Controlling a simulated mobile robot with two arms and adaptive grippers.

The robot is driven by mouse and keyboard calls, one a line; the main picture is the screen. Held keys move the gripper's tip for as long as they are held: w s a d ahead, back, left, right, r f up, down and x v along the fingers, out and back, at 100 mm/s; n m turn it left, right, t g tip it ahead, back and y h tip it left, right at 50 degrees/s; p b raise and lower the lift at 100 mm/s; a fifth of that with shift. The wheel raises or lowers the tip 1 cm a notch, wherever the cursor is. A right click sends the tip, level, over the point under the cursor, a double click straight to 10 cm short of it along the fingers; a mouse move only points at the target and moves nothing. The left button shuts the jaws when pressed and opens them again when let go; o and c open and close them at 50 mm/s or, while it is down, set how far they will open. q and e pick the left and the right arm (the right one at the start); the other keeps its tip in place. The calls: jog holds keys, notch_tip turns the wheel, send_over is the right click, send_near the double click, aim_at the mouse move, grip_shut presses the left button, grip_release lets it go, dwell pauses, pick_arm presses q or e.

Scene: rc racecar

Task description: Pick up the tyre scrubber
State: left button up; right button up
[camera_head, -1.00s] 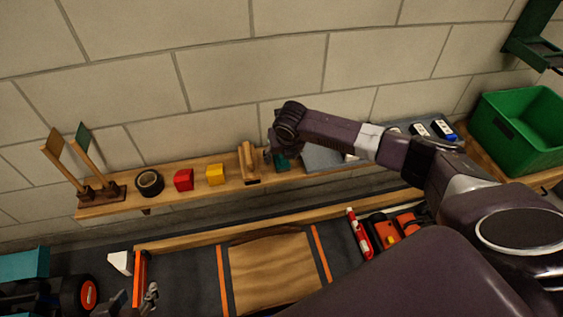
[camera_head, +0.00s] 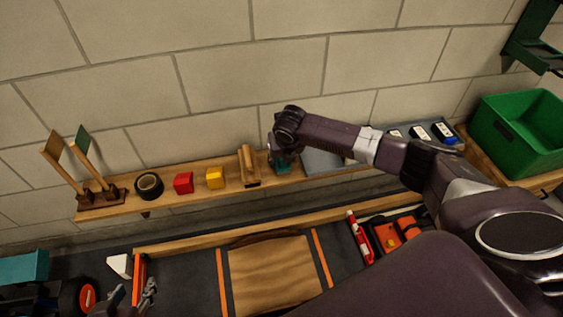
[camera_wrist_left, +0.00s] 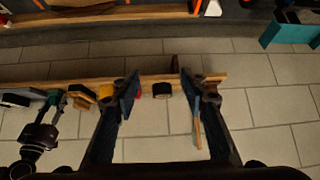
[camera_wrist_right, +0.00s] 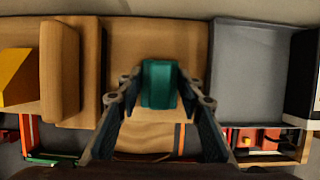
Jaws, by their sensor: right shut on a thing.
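A teal block (camera_wrist_right: 159,84) is between the fingertips of my right gripper (camera_wrist_right: 160,88), which is shut on it. In the head view the block (camera_head: 284,168) shows partly under my right wrist, at the wooden shelf. I cannot tell whether it is clear of the shelf. To its left stands a wooden block with a rounded handle (camera_head: 248,166), dark at its lower front. No label shows which of these is the tyre scrubber. My left gripper (camera_wrist_left: 157,82) is open and empty, low at the left in the head view (camera_head: 134,296).
The shelf (camera_head: 125,205) also carries a yellow block (camera_head: 215,178), a red block (camera_head: 183,183), a tape roll (camera_head: 149,186) and two upright paddles. A grey tray (camera_head: 322,162) lies close right of my right gripper. A green bin (camera_head: 515,140) stands farther right.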

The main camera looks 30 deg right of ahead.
jog(key=shift+r, duration=0.1)
jog(key=shift+r, duration=0.2)
notch_tip(320, 180, up, 5)
jog(key=shift+r+p, duration=0.1)
jog(key=shift+p, duration=0.95)
notch_tip(320, 180, up, 3)
jog(key=shift+w+f+p, duration=0.1)
jog(key=shift+w+p, duration=0.05)
jog(key=shift+p, duration=0.4)
pick_arm(q)
jog(key=s+a+f+g+y+p, duration=0.1)
jog(key=s+a+g, duration=0.15)
jog(key=s, duration=0.25)
jog(key=s+a+f+g, duration=0.1)
jog(key=s+f+g, duration=0.15)
jog(key=s, duration=0.35)
jog(key=shift+g, duration=0.3)
jog(key=shift+p+x, duration=0.85)
jog(key=shift+x, duration=2.1)
pick_arm(e)
notch_tip(320, 180, up, 12)
jog(key=shift+f, duration=0.25)
pick_arm(q)
jog(key=shift+d, duration=0.1)
